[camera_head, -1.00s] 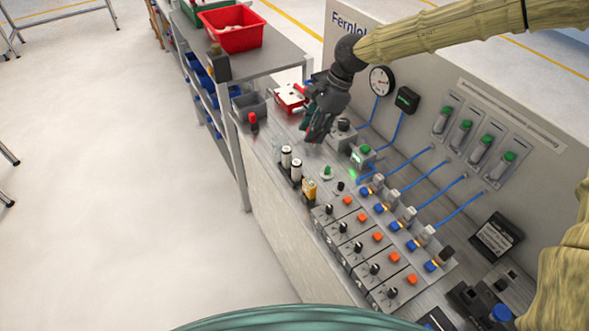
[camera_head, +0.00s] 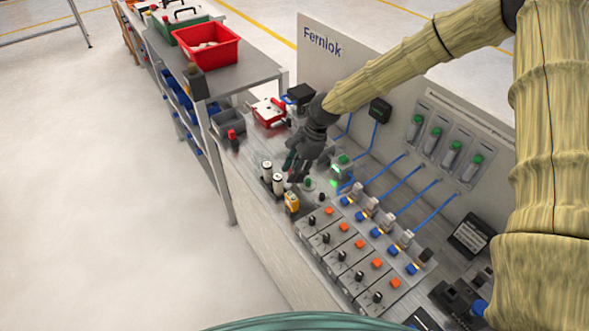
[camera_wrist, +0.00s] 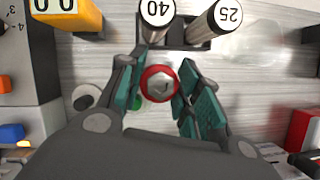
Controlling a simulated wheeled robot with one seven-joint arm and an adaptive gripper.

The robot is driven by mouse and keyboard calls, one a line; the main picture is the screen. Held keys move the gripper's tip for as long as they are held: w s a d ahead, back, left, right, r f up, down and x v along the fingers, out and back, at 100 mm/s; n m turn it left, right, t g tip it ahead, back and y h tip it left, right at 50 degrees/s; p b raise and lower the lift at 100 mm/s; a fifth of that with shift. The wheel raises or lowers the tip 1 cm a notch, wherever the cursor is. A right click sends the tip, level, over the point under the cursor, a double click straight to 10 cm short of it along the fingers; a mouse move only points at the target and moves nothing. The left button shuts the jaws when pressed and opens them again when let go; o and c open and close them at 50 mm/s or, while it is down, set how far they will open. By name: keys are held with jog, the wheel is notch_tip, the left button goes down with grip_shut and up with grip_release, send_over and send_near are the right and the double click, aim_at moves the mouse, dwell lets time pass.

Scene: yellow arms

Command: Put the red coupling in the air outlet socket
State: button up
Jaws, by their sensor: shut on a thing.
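The red coupling (camera_wrist: 159,84) shows in the wrist view as a red ring with a pale hexagonal centre. My gripper (camera_wrist: 160,92) is shut on it, with a teal-padded finger on each side; the gripper also shows in the head view (camera_head: 297,172), low over the bench. There the coupling is hidden by the fingers. I cannot tell for sure which fitting is the air outlet socket.
Two white-capped cylinders (camera_head: 278,184) and a yellow device (camera_head: 291,203) stand close to my gripper. Switch modules (camera_head: 343,257) and blue hoses fill the right side. The upright panel (camera_head: 320,60) borders the bench.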

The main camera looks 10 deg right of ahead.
jog(key=shift+f, duration=0.35)
jog(key=shift+f, duration=0.1)
jog(key=o, duration=1)
